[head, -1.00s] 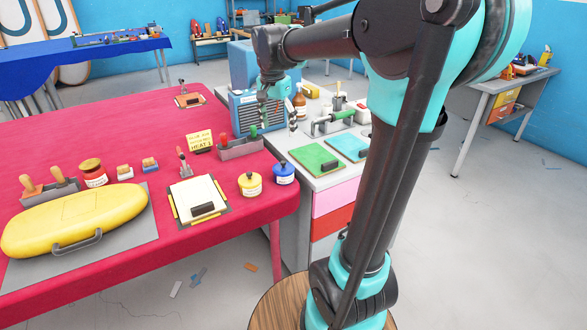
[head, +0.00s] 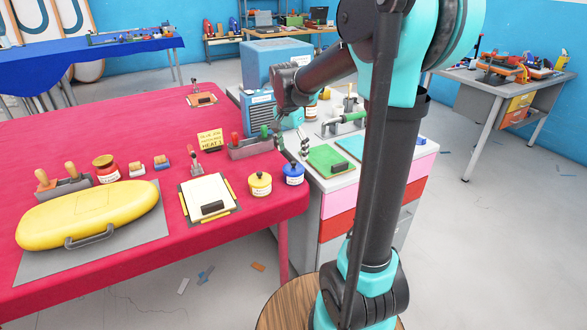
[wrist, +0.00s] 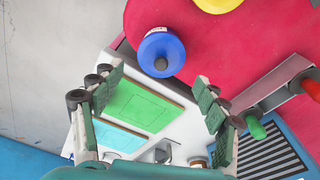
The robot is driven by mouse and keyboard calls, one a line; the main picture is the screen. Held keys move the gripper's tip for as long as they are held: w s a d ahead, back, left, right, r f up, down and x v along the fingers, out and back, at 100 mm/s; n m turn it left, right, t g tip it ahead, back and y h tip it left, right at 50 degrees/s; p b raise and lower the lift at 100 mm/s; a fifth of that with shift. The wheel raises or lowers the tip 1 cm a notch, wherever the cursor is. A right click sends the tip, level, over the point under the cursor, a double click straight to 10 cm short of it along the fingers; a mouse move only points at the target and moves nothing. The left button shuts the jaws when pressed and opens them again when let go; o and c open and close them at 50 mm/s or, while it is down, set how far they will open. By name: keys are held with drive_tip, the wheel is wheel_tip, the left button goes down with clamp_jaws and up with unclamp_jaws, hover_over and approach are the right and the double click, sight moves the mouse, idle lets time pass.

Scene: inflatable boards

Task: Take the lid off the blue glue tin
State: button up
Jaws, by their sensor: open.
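The blue glue tin (head: 292,176) stands upright at the right edge of the red table, its blue lid (head: 292,169) with a dark knob on top. In the wrist view the tin (wrist: 153,35) shows from above, with the lid (wrist: 160,50) and knob (wrist: 161,64) towards me. My gripper (head: 298,157) is open and empty, just behind and above the tin in the head view. In the wrist view the fingers (wrist: 157,87) are spread wide, with the tin beyond the gap between them and apart from both.
A yellow tin (head: 260,185) stands close left of the blue one. A grey holder (head: 252,149) with red and green handles is behind. The grey cabinet with a green board (head: 330,158) adjoins the table.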

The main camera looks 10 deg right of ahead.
sight(293, 162)
drive_tip(key=shift+w+d+f, duration=0.1)
drive_tip(key=shift+w+f, duration=0.05)
drive_tip(key=shift+f, duration=1.15)
drive_tip(key=shift+w+d+f, duration=0.1)
drive_tip(key=shift+w+f, duration=0.05)
drive_tip(key=shift+f, duration=1.15)
drive_tip(key=shift+c, duration=0.6)
drive_tip(key=c, duration=1.1)
